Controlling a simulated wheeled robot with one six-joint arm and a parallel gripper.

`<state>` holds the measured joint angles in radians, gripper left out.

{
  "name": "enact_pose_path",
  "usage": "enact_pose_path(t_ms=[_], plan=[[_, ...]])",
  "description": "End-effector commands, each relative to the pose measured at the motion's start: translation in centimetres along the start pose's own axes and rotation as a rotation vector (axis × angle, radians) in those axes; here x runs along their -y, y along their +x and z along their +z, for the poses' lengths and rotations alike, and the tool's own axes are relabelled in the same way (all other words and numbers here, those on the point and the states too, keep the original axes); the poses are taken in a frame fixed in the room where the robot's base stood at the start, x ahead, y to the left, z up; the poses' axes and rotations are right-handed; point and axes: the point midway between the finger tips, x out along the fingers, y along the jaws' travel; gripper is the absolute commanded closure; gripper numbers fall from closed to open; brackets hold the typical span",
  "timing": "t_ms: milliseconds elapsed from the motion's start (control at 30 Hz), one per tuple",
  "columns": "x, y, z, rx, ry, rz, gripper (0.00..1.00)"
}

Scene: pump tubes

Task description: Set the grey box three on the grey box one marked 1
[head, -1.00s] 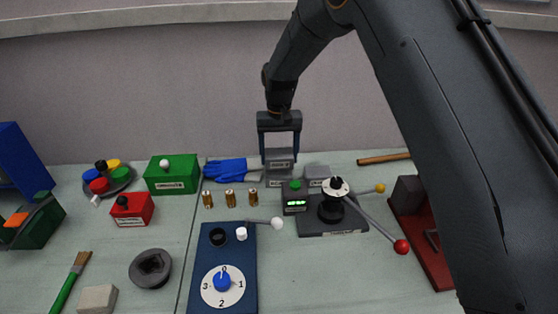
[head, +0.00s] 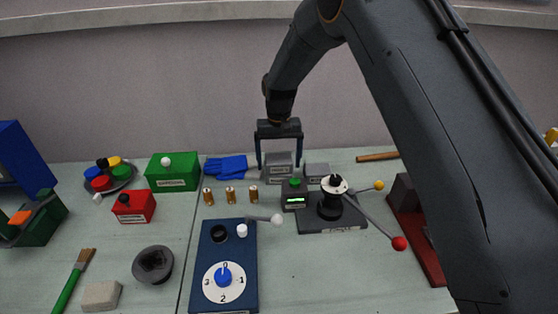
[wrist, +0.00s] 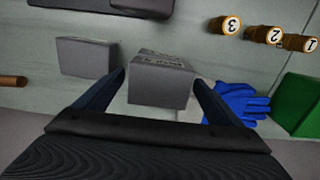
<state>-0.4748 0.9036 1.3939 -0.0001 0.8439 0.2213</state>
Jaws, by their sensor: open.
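A grey box (head: 279,160) sits between the fingers of my gripper at the back of the bench. It appears to rest on another grey box (head: 278,181), whose labelled front shows below it. My gripper (head: 279,164) is open, with a finger on each side of the upper box. In the wrist view the upper box (wrist: 158,92) shows between the spread fingers, with gaps at both sides. A third grey box (head: 317,170) stands to the right; it also shows in the wrist view (wrist: 84,57). The labels are too small to read, so I cannot tell which box is which.
A blue glove (head: 226,167) lies left of the stack. Several brass cylinders (head: 230,195) stand in front of it. A small box with a green button (head: 294,195) and a lever device (head: 332,205) are close in front. A wooden rod (head: 377,156) lies at the back right.

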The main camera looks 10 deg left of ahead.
Motion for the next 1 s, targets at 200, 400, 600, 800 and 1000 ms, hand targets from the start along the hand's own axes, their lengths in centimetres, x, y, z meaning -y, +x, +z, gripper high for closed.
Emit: enact_pose_path(t_ms=[200, 400, 600, 800, 1000], plan=[[0.0, -1.9, -0.2, -0.004, 0.000, -0.001, 0.11], [0.0, -5.9, -0.2, -0.005, 0.000, -0.001, 0.11], [0.0, -9.7, -0.1, -0.004, 0.000, -0.001, 0.11], [0.0, -11.8, -0.1, -0.001, 0.000, 0.000, 0.11], [0.0, -12.3, 0.0, -0.001, 0.000, 0.000, 0.11]])
